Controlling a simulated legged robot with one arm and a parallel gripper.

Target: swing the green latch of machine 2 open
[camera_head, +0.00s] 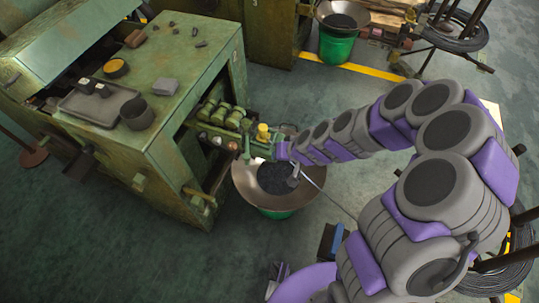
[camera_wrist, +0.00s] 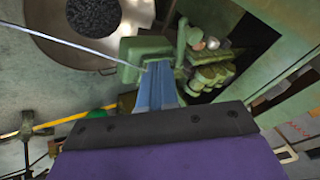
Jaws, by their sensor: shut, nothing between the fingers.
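The green machine (camera_head: 190,120) stands at the left in the head view, its front side open on several green rollers (camera_head: 222,115). My gripper (camera_head: 281,151) is at the machine's front, beside a green part (camera_head: 257,149) that may be the latch. In the wrist view, my blue fingers (camera_wrist: 160,80) are together, with nothing seen between them. Their tips are close to a green block and bar (camera_wrist: 140,52); I cannot tell whether they touch. A machine number is not readable, and the latch's exact position is unclear.
A wide metal funnel (camera_head: 243,187) with dark small parts sits under my gripper; its rim also shows in the wrist view (camera_wrist: 48,48). A thin rod (camera_head: 328,191) crosses near it. A second funnel on a green bucket (camera_head: 336,48) stands behind. Floor at lower left is clear.

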